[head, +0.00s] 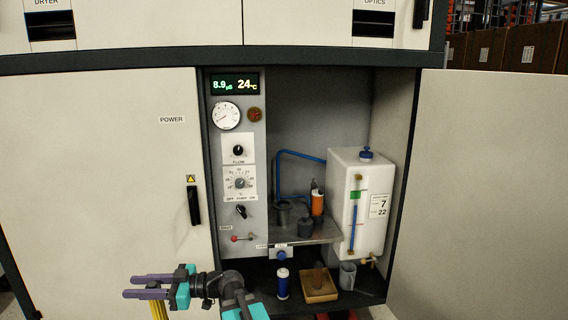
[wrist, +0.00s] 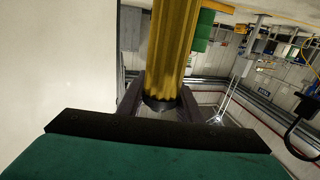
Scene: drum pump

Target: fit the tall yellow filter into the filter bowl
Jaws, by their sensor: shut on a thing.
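My gripper (head: 130,286) is at the lower left in the head view, in front of the left cabinet door. The tall yellow filter (wrist: 172,50) is ribbed, with a dark end cap. In the wrist view my gripper (wrist: 160,103) is shut on it near that cap. In the head view only a short yellow part (head: 158,309) shows below the jaws; the rest is hidden or out of frame. A dark open cup (head: 284,214), which looks like the filter bowl, stands on the metal shelf inside the cabinet, well to the right of my gripper. Its inside is too small to make out.
An orange cylinder (head: 317,204) and a dark cap-like piece (head: 305,228) are beside the cup. A blue pipe (head: 279,175) rises behind, and a white tank (head: 347,205) is right. A blue-and-white cylinder (head: 282,285) and a brown tray (head: 318,294) sit below. The open right door (head: 480,200) bounds the opening.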

